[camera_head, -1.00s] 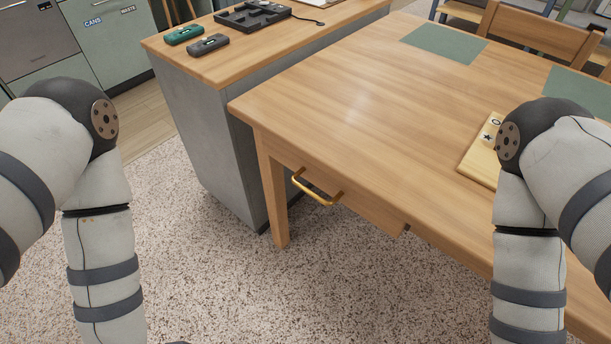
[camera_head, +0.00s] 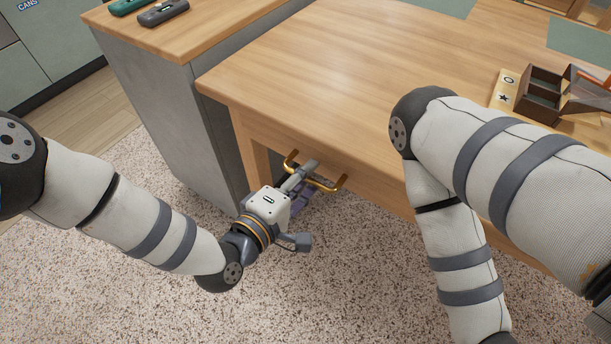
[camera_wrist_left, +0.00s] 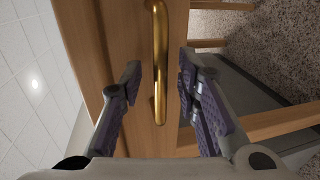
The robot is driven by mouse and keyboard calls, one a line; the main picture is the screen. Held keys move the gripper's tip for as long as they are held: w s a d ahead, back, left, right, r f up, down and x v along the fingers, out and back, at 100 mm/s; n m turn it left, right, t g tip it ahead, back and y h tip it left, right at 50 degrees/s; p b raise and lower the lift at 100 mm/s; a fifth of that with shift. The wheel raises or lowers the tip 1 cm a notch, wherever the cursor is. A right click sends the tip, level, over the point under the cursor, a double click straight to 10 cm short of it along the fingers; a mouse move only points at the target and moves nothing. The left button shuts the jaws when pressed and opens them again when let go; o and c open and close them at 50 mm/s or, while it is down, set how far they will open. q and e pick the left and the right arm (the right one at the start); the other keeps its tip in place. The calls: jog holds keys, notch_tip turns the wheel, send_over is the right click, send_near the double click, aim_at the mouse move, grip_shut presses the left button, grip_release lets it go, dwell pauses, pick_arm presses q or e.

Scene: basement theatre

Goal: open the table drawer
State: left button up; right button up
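The wooden table (camera_head: 330,60) has a drawer in its front apron with a gold bar handle (camera_head: 328,186). The drawer front (camera_wrist_left: 175,20) looks flush with the apron in the head view. My left gripper (camera_head: 303,176) is at the handle. In the left wrist view its two fingers (camera_wrist_left: 158,88) are open, one on each side of the handle (camera_wrist_left: 159,60), with gaps visible between pads and bar. In the head view the gripper covers the middle of the handle. My right forearm hangs in front of the table at the right; its gripper is out of view.
A grey cabinet (camera_head: 165,110) with a wooden top stands close to the table's left side, holding a dark device (camera_head: 163,12) and a green one (camera_head: 128,6). A brown compartment box (camera_head: 541,95) is on the table at the right. The speckled floor in front is clear.

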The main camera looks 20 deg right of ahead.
pick_arm(q)
jog(key=shift+w+d, duration=0.1)
jog(key=shift+d, duration=0.05)
grip_shut()
